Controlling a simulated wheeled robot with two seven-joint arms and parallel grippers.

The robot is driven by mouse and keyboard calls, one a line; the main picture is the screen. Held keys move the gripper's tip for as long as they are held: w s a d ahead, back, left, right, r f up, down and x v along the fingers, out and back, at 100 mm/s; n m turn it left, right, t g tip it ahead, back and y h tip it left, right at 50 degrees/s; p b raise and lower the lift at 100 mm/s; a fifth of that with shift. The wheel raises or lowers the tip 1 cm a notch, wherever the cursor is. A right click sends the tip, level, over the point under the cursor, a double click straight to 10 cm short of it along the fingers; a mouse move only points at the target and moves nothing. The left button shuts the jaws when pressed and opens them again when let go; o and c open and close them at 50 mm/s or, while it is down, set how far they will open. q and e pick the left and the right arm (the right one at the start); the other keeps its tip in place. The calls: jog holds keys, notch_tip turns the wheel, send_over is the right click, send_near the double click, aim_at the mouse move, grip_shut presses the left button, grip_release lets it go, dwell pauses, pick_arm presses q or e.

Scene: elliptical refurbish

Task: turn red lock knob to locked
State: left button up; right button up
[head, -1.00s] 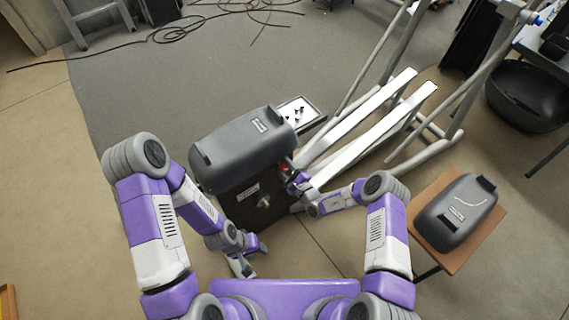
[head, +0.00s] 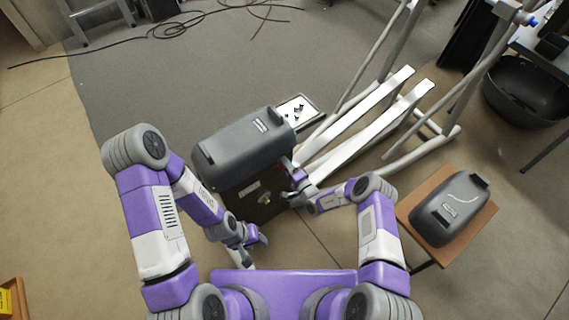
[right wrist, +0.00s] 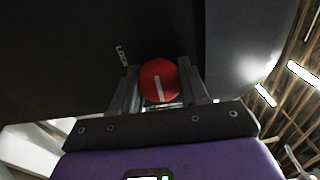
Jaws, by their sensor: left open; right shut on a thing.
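The red lock knob (right wrist: 159,80) is round with a white line on its face, running nearly straight down in the right wrist view and leaning slightly. In the head view my right gripper (head: 297,182) is at the right side of the dark machine body (head: 240,200), where the knob is mostly hidden. My left gripper (head: 256,251) is open and empty in front of the machine.
A grey cover (head: 240,148) tops the machine. White rails (head: 370,125) and grey tubes extend to its right. A tray of small parts (head: 300,112) lies behind it. A second grey cover (head: 450,210) rests on a wooden stool (head: 412,215) at right.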

dwell(0.4)
jog(key=o, duration=1)
jog(key=shift+o, duration=0.2)
jog(key=shift+s+d, duration=0.1)
jog(key=p+v, duration=0.2)
jog(key=v, duration=0.5)
jog(key=shift+s, duration=0.15)
